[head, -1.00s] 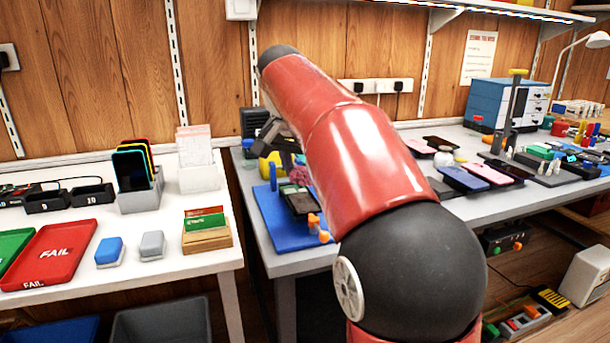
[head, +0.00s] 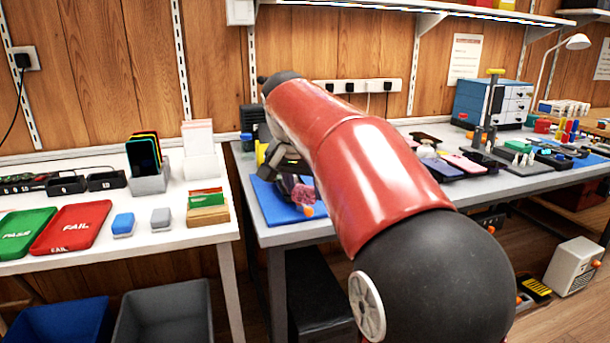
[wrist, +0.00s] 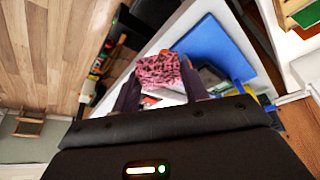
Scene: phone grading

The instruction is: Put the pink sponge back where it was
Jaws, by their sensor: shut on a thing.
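My gripper (wrist: 160,92) is shut on the pink sponge (wrist: 159,70), a mottled pink block between the two dark fingers in the wrist view. In the head view the sponge (head: 303,193) shows beside my red arm, in front of the blue mat (head: 268,200) on the grey bench. It appears held above the mat; the exact gap cannot be told. In the wrist view the blue mat (wrist: 212,55) lies beyond the sponge. My arm hides part of the bench.
The white table at left carries red (head: 70,228) and green (head: 22,235) trays, a blue block (head: 123,224), a grey block (head: 161,218) and a phone rack (head: 150,180). Several phones (head: 462,163) lie right of my arm. Bins (head: 165,315) stand on the floor at left.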

